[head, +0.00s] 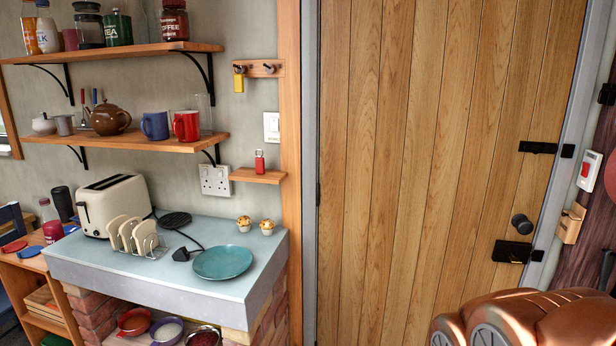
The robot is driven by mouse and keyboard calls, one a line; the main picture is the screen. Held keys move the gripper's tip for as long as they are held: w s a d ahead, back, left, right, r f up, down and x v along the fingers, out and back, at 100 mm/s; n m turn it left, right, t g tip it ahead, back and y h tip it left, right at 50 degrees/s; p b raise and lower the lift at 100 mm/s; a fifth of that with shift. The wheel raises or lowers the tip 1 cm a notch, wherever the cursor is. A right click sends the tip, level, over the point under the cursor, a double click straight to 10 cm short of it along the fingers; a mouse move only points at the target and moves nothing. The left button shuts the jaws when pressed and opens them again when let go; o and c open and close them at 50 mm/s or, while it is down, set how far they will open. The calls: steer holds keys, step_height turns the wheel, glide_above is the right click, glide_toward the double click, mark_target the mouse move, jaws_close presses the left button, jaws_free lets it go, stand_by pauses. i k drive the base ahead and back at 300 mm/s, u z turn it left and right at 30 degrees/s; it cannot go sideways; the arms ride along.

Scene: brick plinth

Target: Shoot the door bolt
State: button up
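A wooden plank door (430,150) stands closed in its grey frame in the head view. A slim black door bolt (538,147) lies horizontally near the door's right edge. A small black keeper (567,151) is on the frame just right of it. Whether the bolt's bar reaches into the keeper is too small to tell. Lower down are a round black knob (521,223) and a black lock case (512,251) with a small brass-coloured detail. My gripper is not in view. A copper-coloured part at the bottom right looks like mine.
Left of the door, a counter (160,278) holds a toaster (115,203), a toast rack (135,236), a teal plate (222,262) and two muffins. Shelves with mugs and jars hang above. A white switch box (588,171) with a red button is right of the door.

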mark_target(534, 149)
steer(key=z, duration=0.5)
steer(key=k, duration=0.6)
steer(key=z, duration=0.7)
steer(key=i, duration=0.8)
steer(key=u, duration=0.95)
steer(key=i, duration=0.7)
steer(key=u, duration=0.7)
